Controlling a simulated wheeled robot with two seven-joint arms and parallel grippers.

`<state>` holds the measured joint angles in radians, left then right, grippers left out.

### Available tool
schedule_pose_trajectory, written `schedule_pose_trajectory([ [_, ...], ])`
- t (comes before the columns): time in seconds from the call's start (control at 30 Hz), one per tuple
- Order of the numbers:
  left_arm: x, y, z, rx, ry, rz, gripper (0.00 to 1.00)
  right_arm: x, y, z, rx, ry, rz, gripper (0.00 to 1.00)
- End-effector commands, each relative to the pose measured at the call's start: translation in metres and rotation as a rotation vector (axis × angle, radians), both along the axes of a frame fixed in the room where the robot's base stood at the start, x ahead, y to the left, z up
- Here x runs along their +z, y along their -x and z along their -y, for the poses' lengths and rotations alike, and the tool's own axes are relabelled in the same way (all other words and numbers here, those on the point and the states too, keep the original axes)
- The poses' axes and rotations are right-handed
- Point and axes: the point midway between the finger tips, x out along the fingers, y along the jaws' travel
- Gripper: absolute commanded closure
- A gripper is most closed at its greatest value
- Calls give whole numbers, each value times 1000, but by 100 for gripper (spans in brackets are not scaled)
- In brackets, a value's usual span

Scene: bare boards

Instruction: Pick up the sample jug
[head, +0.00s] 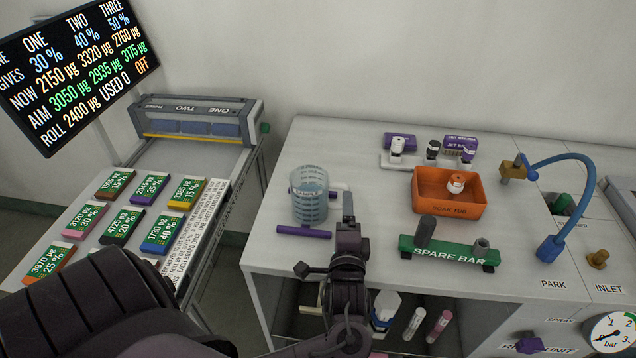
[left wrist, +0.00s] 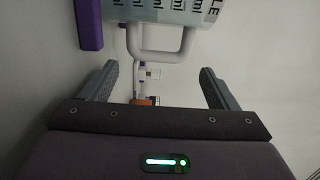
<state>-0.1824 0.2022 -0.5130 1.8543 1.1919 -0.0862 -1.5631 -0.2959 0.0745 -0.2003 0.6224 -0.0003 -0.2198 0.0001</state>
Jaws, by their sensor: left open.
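The sample jug (head: 309,202) is a clear, bluish measuring jug with printed marks, upright on the white bench at its left part. Its white handle (head: 340,187) points right, towards my left gripper (head: 348,203). In the left wrist view the jug (left wrist: 165,10) is at the top edge, cut off, with its looped handle (left wrist: 163,48) below it. My left gripper (left wrist: 158,80) is open, its two grey fingers spread on either side of the handle's line. The handle appears just ahead of the fingertips; contact cannot be told. My right gripper is not in view.
A purple bar (head: 303,231) lies just in front of the jug. The green spare bar (head: 449,253) and the orange soak tub (head: 427,204) stand to the right. A white rack with small bottles (head: 397,146) is behind. The bench's front edge is close to my arm.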

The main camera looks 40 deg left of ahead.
Motion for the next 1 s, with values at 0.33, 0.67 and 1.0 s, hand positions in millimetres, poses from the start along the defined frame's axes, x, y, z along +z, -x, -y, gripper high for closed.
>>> schedule_pose_trajectory([
  [0.33, 1, -19, -13, -1, -3, 1, 18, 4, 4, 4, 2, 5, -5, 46],
  [0.67, 1, -58, -36, 0, -1, 0, 18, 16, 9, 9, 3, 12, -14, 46],
  [1.0, -2, -66, -42, -1, 1, -1, 18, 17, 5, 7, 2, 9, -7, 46],
])
